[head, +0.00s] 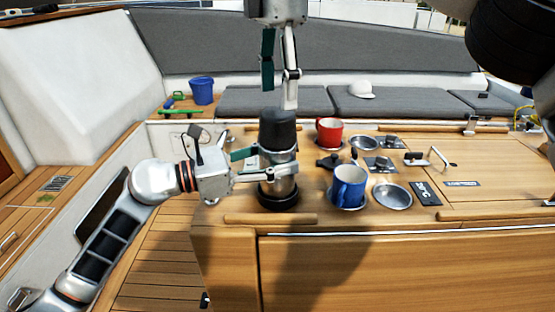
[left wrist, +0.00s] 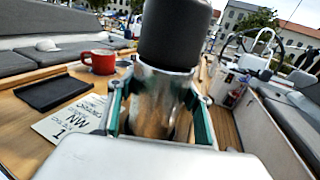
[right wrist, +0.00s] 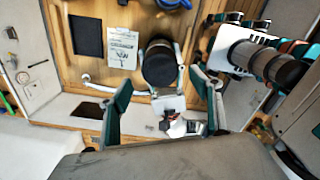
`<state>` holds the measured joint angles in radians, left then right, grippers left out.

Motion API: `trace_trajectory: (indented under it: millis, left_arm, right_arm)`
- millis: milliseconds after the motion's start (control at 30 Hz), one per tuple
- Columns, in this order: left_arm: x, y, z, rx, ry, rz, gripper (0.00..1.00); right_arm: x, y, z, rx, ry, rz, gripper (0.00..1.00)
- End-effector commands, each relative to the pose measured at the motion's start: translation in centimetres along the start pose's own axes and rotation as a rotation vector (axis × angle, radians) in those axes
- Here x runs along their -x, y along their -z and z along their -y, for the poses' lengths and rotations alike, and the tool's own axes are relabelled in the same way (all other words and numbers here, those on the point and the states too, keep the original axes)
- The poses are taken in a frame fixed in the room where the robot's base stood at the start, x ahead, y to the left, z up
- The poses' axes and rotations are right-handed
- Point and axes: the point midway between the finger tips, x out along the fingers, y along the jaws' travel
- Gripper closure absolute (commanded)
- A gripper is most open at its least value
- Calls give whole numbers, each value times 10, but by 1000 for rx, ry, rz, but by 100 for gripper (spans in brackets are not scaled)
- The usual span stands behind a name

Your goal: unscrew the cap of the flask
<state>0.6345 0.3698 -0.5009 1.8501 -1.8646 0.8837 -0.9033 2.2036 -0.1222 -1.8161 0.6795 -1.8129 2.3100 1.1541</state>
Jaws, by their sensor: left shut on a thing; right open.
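The flask has a steel body (head: 278,187) and a tall dark cap (head: 278,130). It stands upright on the wooden table (head: 225,245) near its left end, with a black ring at its base. My left gripper (head: 268,160) is shut around the steel body below the cap. The left wrist view shows its fingers on both sides of the steel body (left wrist: 158,105), with the cap (left wrist: 172,35) above. My right gripper (head: 279,104) points down over the cap, open and empty. In the right wrist view, the cap (right wrist: 160,62) appears between and beyond the open fingers.
A blue mug (head: 348,187) stands close right of the flask, and a red mug (head: 329,132) stands behind. A bench with grey cushions (head: 270,101) and a blue bucket (head: 201,91) are behind.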

Motion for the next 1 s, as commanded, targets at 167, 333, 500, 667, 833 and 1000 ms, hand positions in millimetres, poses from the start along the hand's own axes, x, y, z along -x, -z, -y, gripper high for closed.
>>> trace_trajectory:
  millis: [167, 333, 500, 667, 833, 1000]
  left_arm:
    - [0, 0, 0, 0, 0, -1, 100]
    - [0, 1, 0, 0, 0, -1, 100]
    - [0, 1, 0, 0, 0, -1, 100]
    - [0, 1, 0, 0, 0, -1, 100]
    - [0, 1, 0, 0, 0, -2, 100]
    - [0, 1, 0, 1, 0, -2, 100]
  right_arm:
    - [0, 0, 0, -149, 0, 0, 36]
    - [0, 0, 0, -440, 1, -1, 36]
    - [0, 0, 0, -749, 2, -1, 36]
    - [0, 0, 0, -981, 1, -1, 36]
    - [0, 0, 0, -1123, 0, 0, 36]
    - [-6, -1, 0, -1165, 3, 1, 36]
